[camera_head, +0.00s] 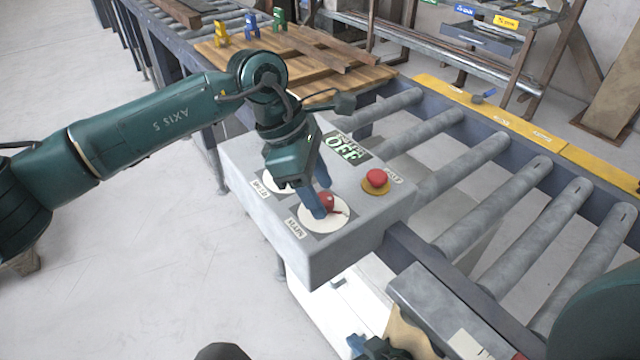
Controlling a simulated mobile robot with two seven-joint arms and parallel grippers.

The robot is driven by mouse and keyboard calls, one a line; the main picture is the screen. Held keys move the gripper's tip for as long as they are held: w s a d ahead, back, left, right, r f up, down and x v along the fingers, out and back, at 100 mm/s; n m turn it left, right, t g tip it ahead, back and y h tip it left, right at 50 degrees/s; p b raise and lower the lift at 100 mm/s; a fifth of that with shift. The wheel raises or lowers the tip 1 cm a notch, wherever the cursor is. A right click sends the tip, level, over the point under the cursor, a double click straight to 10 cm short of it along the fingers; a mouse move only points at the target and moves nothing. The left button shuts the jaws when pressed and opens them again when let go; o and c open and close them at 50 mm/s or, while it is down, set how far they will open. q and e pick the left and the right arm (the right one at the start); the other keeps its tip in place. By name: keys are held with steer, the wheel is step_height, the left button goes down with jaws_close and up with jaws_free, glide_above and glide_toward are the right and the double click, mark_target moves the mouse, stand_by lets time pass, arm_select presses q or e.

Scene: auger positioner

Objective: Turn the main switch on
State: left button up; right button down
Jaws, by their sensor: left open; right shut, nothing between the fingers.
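The main switch (334,209) is a red knob on a white round plate marked MAIN, on top of a grey control box (340,247). My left gripper (320,192) comes down from above with its blue fingers open at the knob. One finger covers part of the knob, so I cannot tell whether the fingers touch it. A display (343,149) on the box reads OFF. My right gripper (357,344) is shut and empty at the bottom edge, below the box and partly cut off.
A red emergency button (376,178) on a yellow base stands right of the display. A second white dial (272,182) is partly hidden by my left gripper. A roller conveyor (490,200) runs along the right. Wooden boards (340,75) lie behind the box.

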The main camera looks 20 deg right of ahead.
arm_select(q)
steer(key=shift+s+d+f, duration=0.1)
steer(key=shift+d+f, duration=0.1)
steer(key=shift+f, duration=0.25)
steer(key=c, duration=0.9)
